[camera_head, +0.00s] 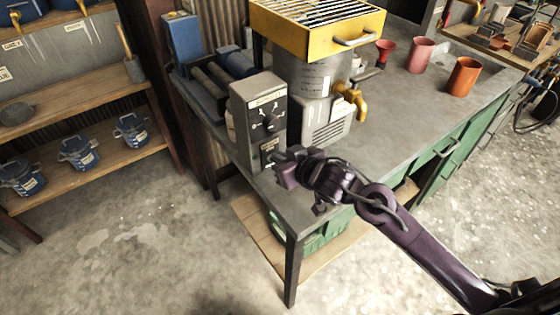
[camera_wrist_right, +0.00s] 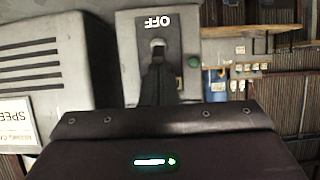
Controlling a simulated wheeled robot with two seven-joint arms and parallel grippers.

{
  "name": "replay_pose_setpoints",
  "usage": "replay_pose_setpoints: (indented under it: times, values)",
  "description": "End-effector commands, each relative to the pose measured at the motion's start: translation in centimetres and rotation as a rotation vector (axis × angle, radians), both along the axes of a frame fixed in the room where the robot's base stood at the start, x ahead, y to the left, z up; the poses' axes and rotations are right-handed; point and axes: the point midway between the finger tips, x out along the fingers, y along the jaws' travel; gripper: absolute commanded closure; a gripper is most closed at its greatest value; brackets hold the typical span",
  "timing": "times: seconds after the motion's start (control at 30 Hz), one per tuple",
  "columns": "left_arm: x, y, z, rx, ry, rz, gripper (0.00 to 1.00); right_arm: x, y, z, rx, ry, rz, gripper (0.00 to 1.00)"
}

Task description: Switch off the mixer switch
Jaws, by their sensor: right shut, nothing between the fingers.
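The mixer's grey control box (camera_head: 245,105) stands at the left corner of the workbench, with a dial on its dark front panel and the small mixer switch low on that face. In the right wrist view the switch plate shows an upside-down OFF label (camera_wrist_right: 157,21). The switch lever (camera_wrist_right: 157,43) shows between that label and my fingertips. My right gripper (camera_head: 279,157) is at the lower front of the box, and its shut, empty fingers (camera_wrist_right: 158,62) point at the lever. I cannot tell if they touch it. The fingers hide the rest of the switch.
The mixer with a yellow grated top (camera_head: 317,45) and a yellow tap (camera_head: 351,99) stands right behind the box. Cups, including an orange one (camera_head: 464,76), stand farther back on the workbench (camera_head: 405,125). A shelf with blue pots (camera_head: 78,152) is at left. The floor in front is clear.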

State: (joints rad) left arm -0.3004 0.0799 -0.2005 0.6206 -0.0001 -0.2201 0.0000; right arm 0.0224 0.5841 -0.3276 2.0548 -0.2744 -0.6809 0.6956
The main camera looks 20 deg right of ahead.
Motion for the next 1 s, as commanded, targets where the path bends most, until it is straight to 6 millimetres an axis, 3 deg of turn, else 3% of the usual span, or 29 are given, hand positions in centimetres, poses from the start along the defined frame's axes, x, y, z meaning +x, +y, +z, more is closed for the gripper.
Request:
replay_pose_setpoints:
  times: [0.8, 1.0]
  values:
    - [0.0, 0.0, -1.0, 0.0, 0.001, 0.001, 0.64, 0.0, 0.0, -1.6, 0.0, 0.001, 0.0, 1.0]
    - [0.0, 0.0, -0.4, 0.0, 0.001, 0.001, 0.64, -0.5, -0.2, -1.2, -0.001, 0.002, 0.0, 1.0]
